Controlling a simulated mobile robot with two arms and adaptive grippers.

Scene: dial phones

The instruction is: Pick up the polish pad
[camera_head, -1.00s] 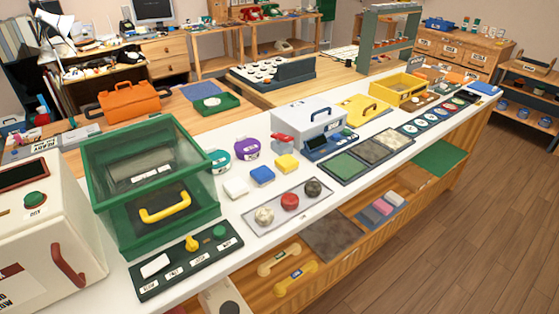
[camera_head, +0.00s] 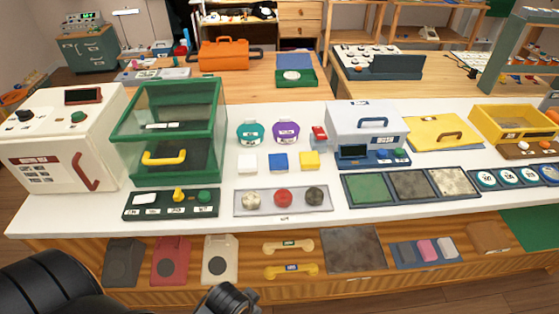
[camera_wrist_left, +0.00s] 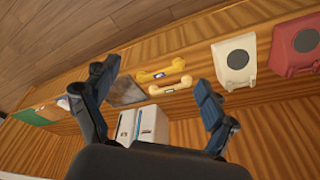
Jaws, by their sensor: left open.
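No label I can read marks the polish pad. Candidates are three round pads on a grey tray (camera_head: 240,211) at the counter's front: a cream one (camera_head: 253,199), a red one (camera_head: 282,198) and a dark one (camera_head: 314,197). My right gripper is out of view.
A green glass-fronted case (camera_head: 170,125) and a black button panel (camera_head: 170,204) stand left of the tray. Textured green and grey panels (camera_head: 370,188) lie to its right. The lower shelf holds phone bodies (camera_head: 220,258), yellow handsets (camera_head: 290,270) and a brown-grey slab (camera_head: 353,250).

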